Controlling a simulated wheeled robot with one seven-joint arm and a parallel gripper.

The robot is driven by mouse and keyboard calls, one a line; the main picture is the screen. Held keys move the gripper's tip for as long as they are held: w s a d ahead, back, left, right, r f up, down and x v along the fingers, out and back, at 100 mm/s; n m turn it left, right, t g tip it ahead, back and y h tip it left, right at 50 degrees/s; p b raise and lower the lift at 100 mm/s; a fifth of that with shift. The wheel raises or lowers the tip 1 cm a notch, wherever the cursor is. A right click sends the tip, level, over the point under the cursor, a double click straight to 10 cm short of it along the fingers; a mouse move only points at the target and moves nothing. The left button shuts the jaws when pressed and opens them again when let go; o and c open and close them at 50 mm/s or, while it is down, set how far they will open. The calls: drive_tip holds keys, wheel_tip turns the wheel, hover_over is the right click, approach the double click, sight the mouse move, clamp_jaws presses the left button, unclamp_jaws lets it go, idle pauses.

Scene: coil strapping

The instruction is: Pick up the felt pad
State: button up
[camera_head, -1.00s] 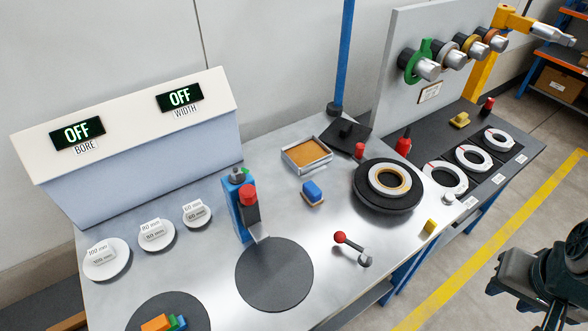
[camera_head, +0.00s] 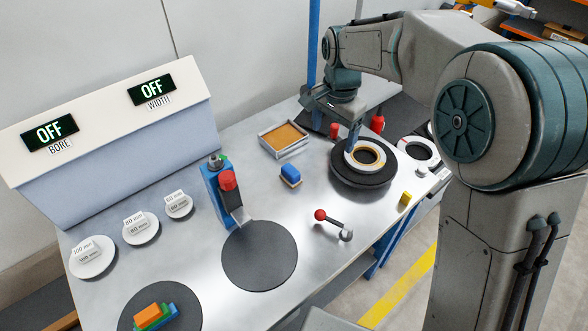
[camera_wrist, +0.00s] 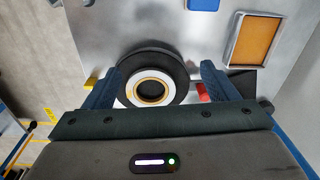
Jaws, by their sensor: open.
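A small block with a blue top and a tan underside (camera_head: 290,175), which looks like the felt pad, lies on the metal table left of the black turntable. Its blue top also shows at the top edge of the wrist view (camera_wrist: 203,4). My gripper (camera_head: 352,134) is above the turntable (camera_head: 362,180), which bears a white ring with a tan inner band (camera_head: 354,163). In the wrist view my gripper (camera_wrist: 159,70) has its two blue fingers apart around the view of the ring, with nothing held. The pad is outside the fingers.
A square tray with a tan filling (camera_head: 283,139) lies behind the pad. A red-knobbed lever (camera_head: 332,223), a yellow block (camera_head: 406,198) and a blue post with a red top (camera_head: 225,190) stand around it. The table between pad and lever is clear.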

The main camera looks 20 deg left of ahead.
drive_tip(key=m, duration=0.1)
approach(291, 169)
drive_tip(key=shift+g, duration=0.3)
drive_tip(key=f, duration=0.3)
drive_tip(key=a+f, duration=0.1)
drive_tip(key=f, duration=0.1)
drive_tip(key=shift+w+p, duration=0.15)
drive_tip(key=shift+p, duration=0.2)
drive_tip(key=shift+d+f+p, duration=0.15)
drive_tip(key=shift+f+p, duration=0.15)
drive_tip(key=shift+f, duration=1.25)
drive_tip(key=shift+d+f+p, duration=0.15)
drive_tip(key=shift+f+p, duration=0.15)
drive_tip(key=shift+f, duration=1.3)
drive_tip(key=c, duration=1.2)
drive_tip(key=shift+r, duration=0.1)
